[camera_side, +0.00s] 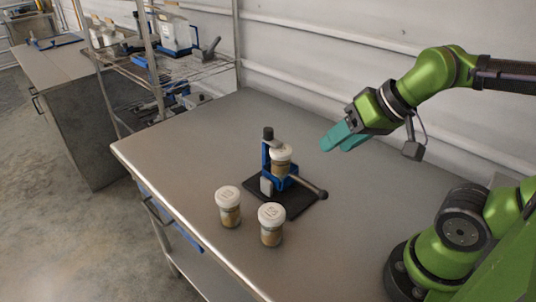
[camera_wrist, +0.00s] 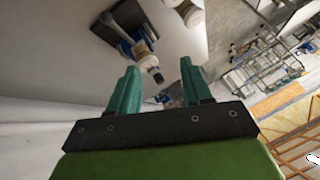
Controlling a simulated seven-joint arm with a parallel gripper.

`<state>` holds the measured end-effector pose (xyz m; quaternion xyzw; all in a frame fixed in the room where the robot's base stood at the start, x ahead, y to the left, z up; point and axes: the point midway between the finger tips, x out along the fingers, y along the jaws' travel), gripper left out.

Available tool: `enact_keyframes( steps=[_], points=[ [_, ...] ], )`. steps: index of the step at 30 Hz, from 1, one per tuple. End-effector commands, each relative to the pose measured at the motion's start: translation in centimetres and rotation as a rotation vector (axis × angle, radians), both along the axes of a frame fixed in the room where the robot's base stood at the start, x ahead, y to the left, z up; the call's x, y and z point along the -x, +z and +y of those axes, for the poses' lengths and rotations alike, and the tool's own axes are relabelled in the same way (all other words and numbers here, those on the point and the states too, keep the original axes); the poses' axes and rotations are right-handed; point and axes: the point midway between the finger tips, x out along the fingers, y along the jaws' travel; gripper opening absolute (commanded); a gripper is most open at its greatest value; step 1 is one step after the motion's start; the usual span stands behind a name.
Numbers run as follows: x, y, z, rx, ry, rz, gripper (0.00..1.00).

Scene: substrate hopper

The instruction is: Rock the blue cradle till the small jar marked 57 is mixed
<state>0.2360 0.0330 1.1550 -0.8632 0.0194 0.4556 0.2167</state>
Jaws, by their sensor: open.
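The blue cradle (camera_side: 267,158) stands on a dark base plate (camera_side: 297,202) on the metal table. A small jar with a white lid (camera_side: 281,153) sits in it, about upright; I cannot read its mark. A lever with a dark knob (camera_side: 321,194) reaches out to the right. My gripper (camera_side: 328,143) is open and empty, above and to the right of the cradle, apart from it. In the wrist view the green fingers (camera_wrist: 157,88) are spread, and the cradle's blue part (camera_wrist: 125,48) shows beyond them.
Two more white-lidded jars, one at left (camera_side: 228,208) and one at front (camera_side: 271,226), stand on the table (camera_side: 185,155) before the cradle; their marks are too small to read surely. A wire shelf (camera_side: 190,66) stands at the back left. The table's right middle is clear.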

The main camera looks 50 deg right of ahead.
Motion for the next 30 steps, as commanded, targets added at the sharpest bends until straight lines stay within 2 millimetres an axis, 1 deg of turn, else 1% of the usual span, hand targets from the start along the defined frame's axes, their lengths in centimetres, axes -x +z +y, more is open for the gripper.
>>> enact_keyframes(
  steps=[12, 14, 16, 20, 24, 30],
  points=[
    [0.0, 0.0, 0.0, 0.0, 0.0, 0.0, 0.49],
    [0.0, 0.0, 0.0, 0.0, 0.0, 0.001, 0.47],
    [-0.1, -0.4, 0.0, -0.001, 0.0, 0.016, 0.47],
    [-1.0, -2.1, -0.2, 0.007, 0.001, 0.104, 0.47],
    [-2.5, -5.2, -1.1, 0.068, 0.045, 0.27, 0.47],
    [-3.9, -9.4, -2.8, 0.178, 0.166, 0.49, 0.47]
  ],
)
